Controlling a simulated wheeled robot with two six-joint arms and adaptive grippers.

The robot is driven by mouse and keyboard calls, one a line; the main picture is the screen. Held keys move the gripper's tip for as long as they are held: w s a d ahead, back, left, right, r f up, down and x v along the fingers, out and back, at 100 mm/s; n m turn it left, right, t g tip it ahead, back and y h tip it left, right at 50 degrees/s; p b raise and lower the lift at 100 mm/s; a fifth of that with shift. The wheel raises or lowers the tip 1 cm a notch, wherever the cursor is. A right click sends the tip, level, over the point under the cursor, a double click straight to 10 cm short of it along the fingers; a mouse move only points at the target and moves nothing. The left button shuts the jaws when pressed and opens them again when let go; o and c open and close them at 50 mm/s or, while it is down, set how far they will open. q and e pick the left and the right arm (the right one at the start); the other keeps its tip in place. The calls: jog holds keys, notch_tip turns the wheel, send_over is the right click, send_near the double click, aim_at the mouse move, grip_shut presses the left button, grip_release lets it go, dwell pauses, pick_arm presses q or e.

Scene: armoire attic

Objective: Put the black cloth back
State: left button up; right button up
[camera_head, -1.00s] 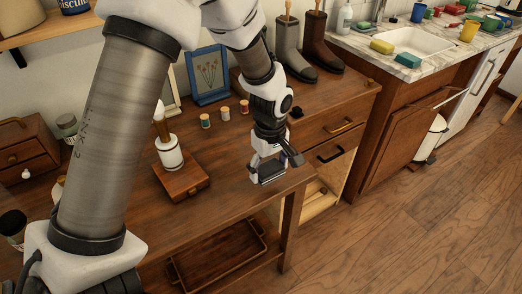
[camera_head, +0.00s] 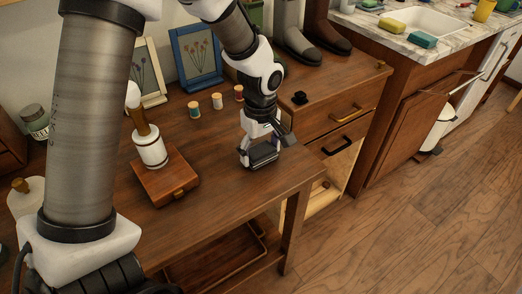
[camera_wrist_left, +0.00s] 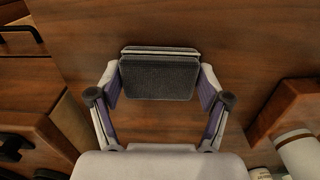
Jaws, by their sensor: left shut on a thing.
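The black cloth, a dark grey, flat, folded-looking slab (camera_head: 263,155), is held between the fingers of my left gripper (camera_head: 260,150). In the left wrist view the cloth (camera_wrist_left: 158,78) fills the gap between the two fingertips (camera_wrist_left: 158,92), with a pale strip along its far edge. The gripper points down close over the wooden table (camera_head: 225,190), near its right end. I cannot tell whether the cloth touches the tabletop. My right gripper is not in view.
A wooden box (camera_head: 165,180) with a white bottle (camera_head: 150,148) on it stands left of the gripper. Several thread spools (camera_head: 217,101) and a blue picture frame (camera_head: 198,58) are behind.

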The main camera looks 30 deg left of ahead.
aim_at(261, 150)
pick_arm(q)
jog(key=o, duration=1)
jog(key=shift+f, duration=0.1)
notch_tip(261, 150, up, 12)
jog(key=p, duration=0.2)
jog(key=shift+r+p, duration=0.25)
jog(key=shift+p, duration=0.1)
